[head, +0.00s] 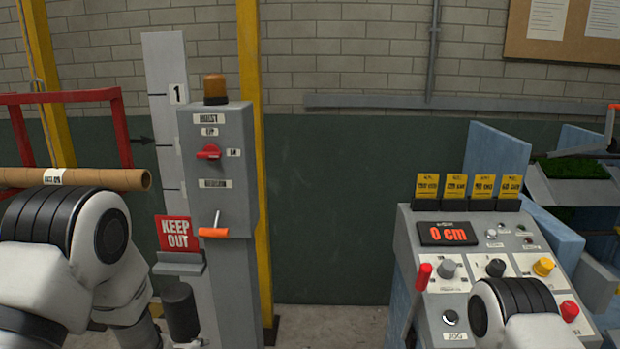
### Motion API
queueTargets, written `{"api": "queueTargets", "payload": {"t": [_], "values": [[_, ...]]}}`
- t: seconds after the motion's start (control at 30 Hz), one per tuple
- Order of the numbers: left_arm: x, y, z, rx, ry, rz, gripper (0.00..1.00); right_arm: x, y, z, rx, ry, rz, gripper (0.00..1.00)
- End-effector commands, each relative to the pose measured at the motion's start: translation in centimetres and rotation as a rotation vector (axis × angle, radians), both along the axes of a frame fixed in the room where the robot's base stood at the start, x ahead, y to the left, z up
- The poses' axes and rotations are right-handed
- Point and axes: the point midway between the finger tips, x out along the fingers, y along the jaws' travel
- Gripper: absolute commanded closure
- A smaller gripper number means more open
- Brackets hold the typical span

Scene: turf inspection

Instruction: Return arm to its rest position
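My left arm (95,255) comes in at the lower left, bent, in front of the hoist post. Its gripper fingers do not show. My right arm (515,315) comes in at the bottom right, in front of the control console (460,255). Its gripper is also out of view. I cannot tell from this view what either gripper holds.
A grey hoist box (225,185) has a red switch, an orange-handled lever (213,232) and an amber lamp (215,88). A "KEEP OUT" sign (176,233) stands beside it. A cardboard tube (105,179) lies left. The console display (447,233) reads 0 cm.

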Motion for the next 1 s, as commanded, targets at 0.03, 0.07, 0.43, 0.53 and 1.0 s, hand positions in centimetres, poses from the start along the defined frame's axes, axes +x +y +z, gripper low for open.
{"api": "queueTargets", "payload": {"t": [0.03,0.07,0.43,0.53,1.0], "values": [[-3.1,0.2,-3.9,-0.034,0.095,0.035,0.62,0.0,0.0,0.0,0.000,0.000,0.000,0.08],[-5.0,0.4,-6.0,-0.060,0.149,0.063,0.62,0.0,0.0,0.0,0.000,0.000,0.000,0.08],[-33.5,1.2,-18.4,-0.442,0.765,0.906,0.62,0.0,0.0,0.1,0.000,0.000,0.000,0.08],[-35.5,1.1,-17.5,-0.551,0.761,1.193,0.62,0.0,0.0,0.0,0.000,0.000,0.000,0.08],[-35.4,1.1,-17.6,-0.647,0.713,1.402,0.62,0.0,0.0,0.0,0.000,0.000,0.000,0.22]]}}
